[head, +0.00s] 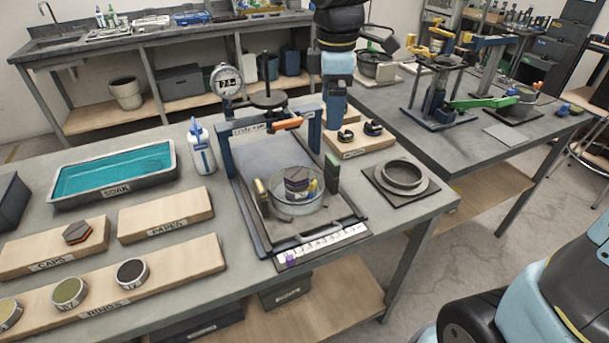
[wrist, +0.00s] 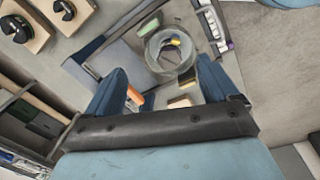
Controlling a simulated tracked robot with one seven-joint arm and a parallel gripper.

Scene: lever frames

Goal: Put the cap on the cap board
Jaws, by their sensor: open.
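The dish also shows ahead of my fingers in the wrist view (wrist: 152,55). My gripper (head: 336,116) is open and empty, high beside the press's right post. In the wrist view its two blue fingers (wrist: 160,68) are spread apart.
The press frame (head: 234,150) with an orange-ended lever (head: 288,124) stands close to my gripper. A teal soak tray (head: 115,172), a bottle (head: 201,150), a bare PAPER board (head: 166,213) and a RINGS board (head: 195,262) are to the left. A dark round ring (head: 404,175) sits at right.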

